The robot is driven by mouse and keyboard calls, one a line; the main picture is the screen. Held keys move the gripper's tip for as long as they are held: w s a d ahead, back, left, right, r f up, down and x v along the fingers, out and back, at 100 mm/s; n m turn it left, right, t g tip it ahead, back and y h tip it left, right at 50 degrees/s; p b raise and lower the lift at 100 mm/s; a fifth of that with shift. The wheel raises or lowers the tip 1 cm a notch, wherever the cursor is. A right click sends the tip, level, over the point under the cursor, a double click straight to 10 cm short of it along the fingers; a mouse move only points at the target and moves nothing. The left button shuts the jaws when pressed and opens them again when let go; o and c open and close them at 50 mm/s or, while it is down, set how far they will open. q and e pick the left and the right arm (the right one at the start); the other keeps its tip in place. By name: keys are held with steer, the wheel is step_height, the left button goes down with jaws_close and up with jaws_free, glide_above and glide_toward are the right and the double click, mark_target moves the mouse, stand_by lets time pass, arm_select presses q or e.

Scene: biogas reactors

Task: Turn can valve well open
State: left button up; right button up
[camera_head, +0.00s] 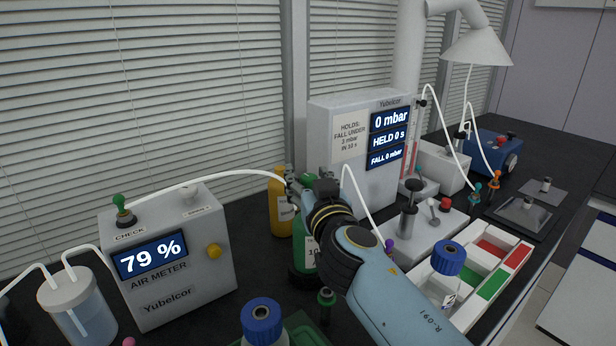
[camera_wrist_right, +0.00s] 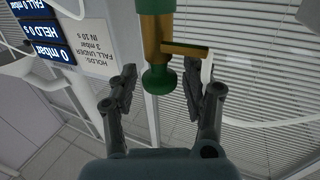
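A green can (camera_head: 304,255) with a white label stands on the dark bench, partly hidden behind my right arm. In the right wrist view its valve (camera_wrist_right: 155,40) is a brass body with a short brass lever sticking out to the right and a round green knob (camera_wrist_right: 158,79). My right gripper (camera_wrist_right: 167,82) is open, one finger on each side of the knob, with gaps visible on both sides. In the head view the right gripper (camera_head: 312,190) is at the can's top and hides most of the valve. My left gripper is not in view.
A yellow can (camera_head: 279,205) stands just behind. The air meter (camera_head: 170,265), reading 79 %, is at left, and the pressure box (camera_head: 350,150), reading 0 mbar, is behind right. White hoses cross near the gripper. A blue-capped bottle (camera_head: 262,320) stands in front.

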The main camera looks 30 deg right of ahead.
steer(key=c, duration=0.4)
steer(key=shift+w, duration=0.1)
jaws_close()
steer(key=shift+f, duration=0.1)
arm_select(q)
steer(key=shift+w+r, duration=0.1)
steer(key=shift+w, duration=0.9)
